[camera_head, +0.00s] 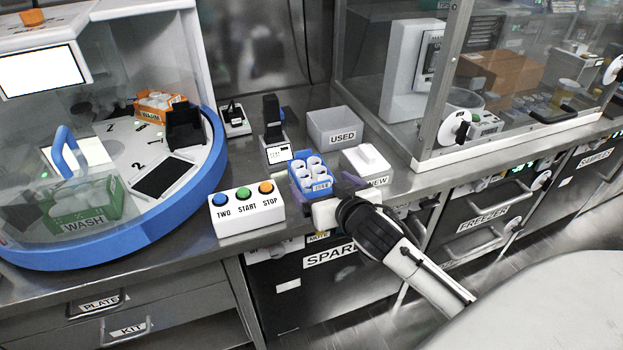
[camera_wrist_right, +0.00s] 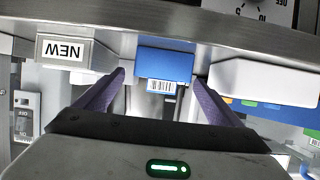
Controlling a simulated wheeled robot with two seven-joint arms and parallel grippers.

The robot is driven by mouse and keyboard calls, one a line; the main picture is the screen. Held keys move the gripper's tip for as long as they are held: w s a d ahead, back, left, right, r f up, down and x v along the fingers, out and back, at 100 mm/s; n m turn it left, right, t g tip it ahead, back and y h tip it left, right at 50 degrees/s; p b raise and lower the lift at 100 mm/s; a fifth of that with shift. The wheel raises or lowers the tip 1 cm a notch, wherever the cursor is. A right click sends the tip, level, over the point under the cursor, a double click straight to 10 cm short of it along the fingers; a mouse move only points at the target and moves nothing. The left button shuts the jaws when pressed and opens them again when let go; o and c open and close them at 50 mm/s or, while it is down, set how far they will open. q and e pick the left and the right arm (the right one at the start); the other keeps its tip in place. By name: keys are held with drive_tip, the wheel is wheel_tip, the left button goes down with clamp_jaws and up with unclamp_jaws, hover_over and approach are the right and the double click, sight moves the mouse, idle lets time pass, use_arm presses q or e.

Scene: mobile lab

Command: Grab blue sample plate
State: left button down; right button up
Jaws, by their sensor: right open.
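The blue sample plate (camera_head: 324,186) stands upright on the steel bench and holds several white tubes. Its blue end with a barcode label also shows in the right wrist view (camera_wrist_right: 165,64). My right gripper (camera_head: 322,190) is at the bench's front edge, open, with its purple fingers pointing at the plate. In the right wrist view the fingers of this gripper (camera_wrist_right: 160,80) are either side of the plate's near end, with a gap on each side. Whether the fingertips reach past that end is hard to tell. My left gripper is not in view.
A white button box (camera_head: 247,210) stands close on the left. A white NEW box (camera_head: 366,163) is close on the right, with a grey USED bin (camera_head: 336,127) behind. A dark device (camera_head: 273,120) stands behind the plate. A blue-rimmed round machine (camera_head: 200,190) fills the left.

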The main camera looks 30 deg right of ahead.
sight(314, 177)
drive_tip(key=x, duration=0.5)
drive_tip(key=shift+w+a, duration=0.1)
drive_tip(key=shift+r, duration=0.1)
drive_tip(key=c, duration=1.2)
